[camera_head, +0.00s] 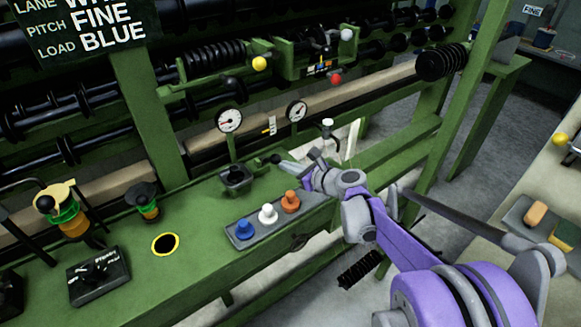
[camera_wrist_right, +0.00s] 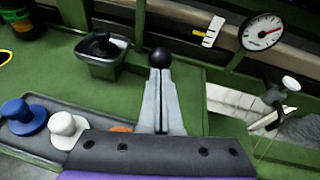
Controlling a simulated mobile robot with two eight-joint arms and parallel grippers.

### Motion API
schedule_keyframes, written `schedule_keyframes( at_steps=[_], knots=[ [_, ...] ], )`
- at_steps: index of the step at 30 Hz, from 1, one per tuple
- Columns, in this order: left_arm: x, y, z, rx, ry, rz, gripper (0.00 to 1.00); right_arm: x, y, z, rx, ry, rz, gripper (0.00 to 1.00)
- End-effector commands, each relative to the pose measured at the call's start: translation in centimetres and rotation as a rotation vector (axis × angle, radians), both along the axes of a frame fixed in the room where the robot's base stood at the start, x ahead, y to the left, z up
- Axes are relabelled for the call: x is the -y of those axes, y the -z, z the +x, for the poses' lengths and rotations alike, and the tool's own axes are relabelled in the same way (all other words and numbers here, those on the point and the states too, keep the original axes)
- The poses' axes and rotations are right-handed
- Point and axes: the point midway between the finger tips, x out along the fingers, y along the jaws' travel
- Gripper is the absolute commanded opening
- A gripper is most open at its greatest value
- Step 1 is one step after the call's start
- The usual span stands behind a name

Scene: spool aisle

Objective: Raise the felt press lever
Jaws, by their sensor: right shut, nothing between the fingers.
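No label for the felt press lever is readable, so I cannot tell for sure which control it is. A round black knob (camera_head: 275,158) is at the tips of my right gripper (camera_head: 281,165). In the wrist view the black knob (camera_wrist_right: 161,57) sits just beyond the fingertips of the right gripper (camera_wrist_right: 162,78), which are together with nothing between them. Its stem is mostly hidden. A white-topped lever (camera_head: 327,124) stands to the right; it also shows in the wrist view (camera_wrist_right: 288,84). My left gripper is not in view.
A small black-knobbed control box (camera_head: 236,177) is left of the gripper. A grey panel with blue (camera_head: 245,228), white (camera_head: 268,213) and orange (camera_head: 290,201) buttons lies just in front. Two dial gauges (camera_head: 229,119) (camera_head: 297,111) are behind. A green frame post (camera_head: 147,90) rises at left.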

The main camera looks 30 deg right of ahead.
Motion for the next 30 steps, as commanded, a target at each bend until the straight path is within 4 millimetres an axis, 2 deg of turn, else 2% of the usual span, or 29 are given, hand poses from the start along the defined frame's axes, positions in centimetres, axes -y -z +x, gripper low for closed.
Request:
schedule_keyframes(
  at_steps=[1,3,12,22,30],
  knots=[
    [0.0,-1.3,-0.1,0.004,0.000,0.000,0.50,-0.1,-1.2,0.3,-0.031,-0.002,-0.003,0.00],
    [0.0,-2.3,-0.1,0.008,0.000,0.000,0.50,-0.2,-2.0,0.8,-0.089,-0.003,-0.009,0.00],
    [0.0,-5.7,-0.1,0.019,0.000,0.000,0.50,-0.4,-4.7,3.3,-0.365,-0.003,-0.030,0.00],
    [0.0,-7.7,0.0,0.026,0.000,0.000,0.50,-0.5,-6.2,5.9,-0.594,-0.001,-0.047,0.00],
    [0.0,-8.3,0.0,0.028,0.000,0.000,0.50,-0.7,-6.6,7.0,-0.587,-0.002,-0.046,0.00]
  ],
)
